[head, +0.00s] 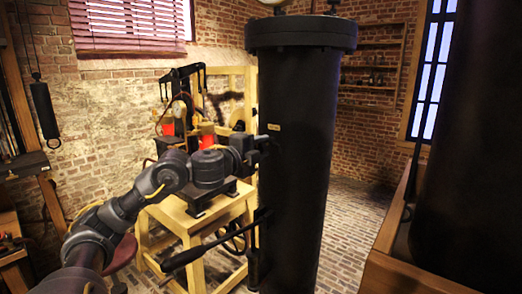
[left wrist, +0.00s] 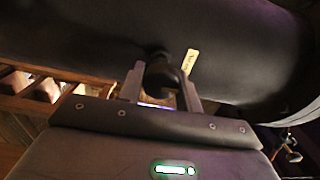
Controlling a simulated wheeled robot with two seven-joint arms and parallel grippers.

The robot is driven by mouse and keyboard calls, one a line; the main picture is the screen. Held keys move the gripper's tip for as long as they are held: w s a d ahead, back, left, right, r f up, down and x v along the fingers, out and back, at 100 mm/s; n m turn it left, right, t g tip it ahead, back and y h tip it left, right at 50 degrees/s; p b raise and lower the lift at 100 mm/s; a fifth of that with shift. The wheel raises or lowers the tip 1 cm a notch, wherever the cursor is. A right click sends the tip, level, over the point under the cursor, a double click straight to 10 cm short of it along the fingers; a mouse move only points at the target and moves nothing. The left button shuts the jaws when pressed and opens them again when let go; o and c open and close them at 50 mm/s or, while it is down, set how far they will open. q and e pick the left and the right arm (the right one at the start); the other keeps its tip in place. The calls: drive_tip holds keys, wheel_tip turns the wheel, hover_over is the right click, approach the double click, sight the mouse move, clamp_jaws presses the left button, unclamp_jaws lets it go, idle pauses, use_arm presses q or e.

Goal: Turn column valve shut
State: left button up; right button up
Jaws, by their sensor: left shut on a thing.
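The tall black column (head: 297,170) stands upright at the centre of the head view. Its dark side also fills the upper part of the left wrist view (left wrist: 100,40). A small brass plate (head: 274,127) is fixed to it, also seen in the left wrist view (left wrist: 191,62). My left gripper (head: 262,146) reaches the column's left side, just below the plate. In the left wrist view, my left gripper (left wrist: 162,85) is shut on a dark round valve knob (left wrist: 161,77) that sticks out from the column. My right gripper is in neither view.
A wooden bench (head: 190,222) with dark apparatus stands behind my left arm. A dark lever (head: 215,242) juts left from the column lower down. A large dark cylinder (head: 475,150) and wooden edge (head: 405,275) block the right. Brick floor (head: 350,215) is open between.

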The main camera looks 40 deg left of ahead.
use_arm(q)
drive_tip(key=shift+f, duration=0.1)
idle(0.5)
drive_tip(key=o, duration=0.9)
drive_tip(key=shift+o, duration=0.2)
drive_tip(key=shift+s, duration=0.15)
drive_tip(key=s+b, duration=0.5)
drive_tip(key=s, duration=0.5)
drive_tip(key=shift+s+d, duration=0.15)
drive_tip(key=shift+s, duration=0.15)
